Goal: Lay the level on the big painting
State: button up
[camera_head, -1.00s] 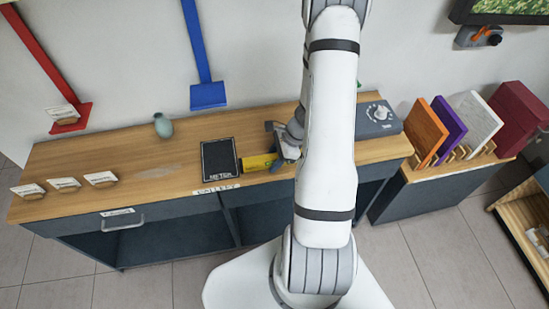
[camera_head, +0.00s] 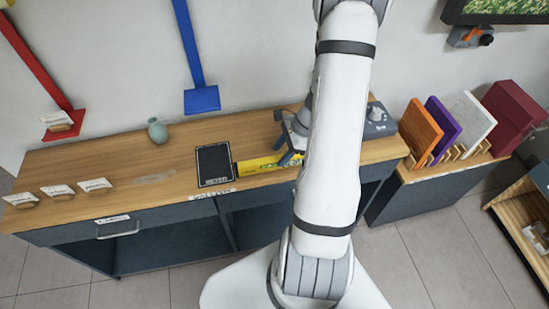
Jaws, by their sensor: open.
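The level (camera_head: 262,165) is a long yellow bar with dark lettering, lying on the wooden bench just right of a dark pad. Its right end runs under or behind my gripper and arm. My gripper (camera_head: 291,148) is open at the level's right part, partly hidden by my white arm; I cannot tell whether it touches the level. A big painting (camera_head: 500,8) with a dark frame and a green picture hangs on the wall at the top right, cut off by the picture's edge.
The dark pad (camera_head: 214,166) and a green vase (camera_head: 157,130) stand on the bench (camera_head: 110,165), with small label cards at its left. A grey box with a dial (camera_head: 376,120) is right of my arm. Coloured panels (camera_head: 420,127) stand in a rack. An orange-grey device (camera_head: 470,37) hangs below the painting.

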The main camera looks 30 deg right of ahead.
jog(key=shift+s+d+r, duration=0.1)
jog(key=shift+d+r, duration=0.1)
jog(key=shift+r, duration=0.15)
jog(key=s+a+r+n+h, duration=0.2)
jog(key=s+a+r+n, duration=0.1)
jog(key=a+r+n, duration=0.2)
jog(key=s+a+r+n+t+h, duration=0.1)
jog(key=s+a+r+n, duration=0.3)
jog(key=r+n, duration=0.5)
jog(key=s+a+r+n+h, duration=0.2)
jog(key=s+a+r+n, duration=0.2)
jog(key=r, duration=0.8)
jog(key=a+n, duration=0.2)
jog(key=n, duration=0.1)
jog(key=shift+t+h, duration=0.4)
jog(key=shift+s, duration=0.1)
jog(key=shift+c, duration=1.1)
